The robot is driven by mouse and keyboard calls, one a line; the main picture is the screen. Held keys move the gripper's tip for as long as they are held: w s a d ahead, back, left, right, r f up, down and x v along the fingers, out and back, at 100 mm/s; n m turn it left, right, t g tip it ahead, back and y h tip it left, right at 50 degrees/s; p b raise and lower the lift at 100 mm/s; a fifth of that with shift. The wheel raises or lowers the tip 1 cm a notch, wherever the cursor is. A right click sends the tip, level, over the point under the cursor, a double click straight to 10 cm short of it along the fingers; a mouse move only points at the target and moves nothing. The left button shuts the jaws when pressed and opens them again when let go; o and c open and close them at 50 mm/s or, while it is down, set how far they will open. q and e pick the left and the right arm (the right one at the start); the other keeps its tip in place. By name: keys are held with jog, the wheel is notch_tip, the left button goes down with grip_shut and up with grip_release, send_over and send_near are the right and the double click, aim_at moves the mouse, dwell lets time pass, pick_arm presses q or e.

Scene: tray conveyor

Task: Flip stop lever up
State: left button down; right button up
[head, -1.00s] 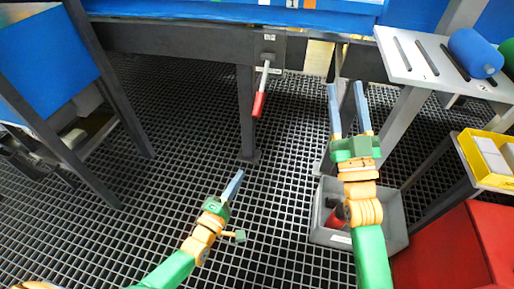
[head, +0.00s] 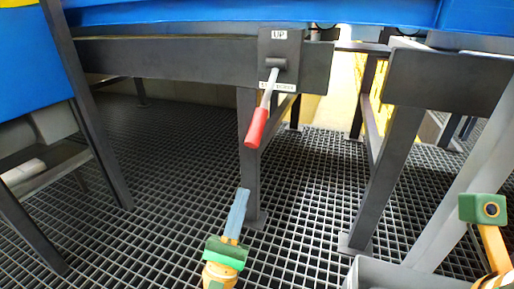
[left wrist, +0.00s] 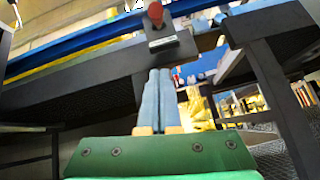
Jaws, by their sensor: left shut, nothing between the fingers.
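The stop lever (head: 256,128) has a red grip on a pale metal rod and hangs down, slanted to the left, from a dark plate (head: 291,50). The plate has an "UP" label at its top and a second label, partly hidden by the rod, below the pivot. My left gripper (head: 240,196) is shut and empty, below the red grip and apart from it. In the left wrist view its two fingers (left wrist: 159,95) lie together, and the red grip end (left wrist: 155,12) shows beyond them at the top. My right gripper's fingers are out of view.
The plate is fixed to a dark conveyor beam (head: 165,58) under a blue edge. A dark leg (head: 248,150) stands behind the lever, another support (head: 385,175) to the right. A grey bin rim (head: 400,275) is at lower right. Air around the grip looks clear.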

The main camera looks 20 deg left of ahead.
aim_at(253, 148)
pick_arm(q)
jog(key=w+r, duration=0.1)
jog(key=r, duration=0.2)
jog(key=w+d+r, duration=0.1)
jog(key=w+r, duration=0.1)
jog(key=r, duration=0.2)
jog(key=w+r, duration=0.1)
jog(key=r, duration=0.2)
jog(key=shift+w+d+r, duration=0.15)
jog(key=shift+w, duration=0.15)
jog(key=shift+s+r, duration=0.15)
jog(key=shift+r, duration=0.1)
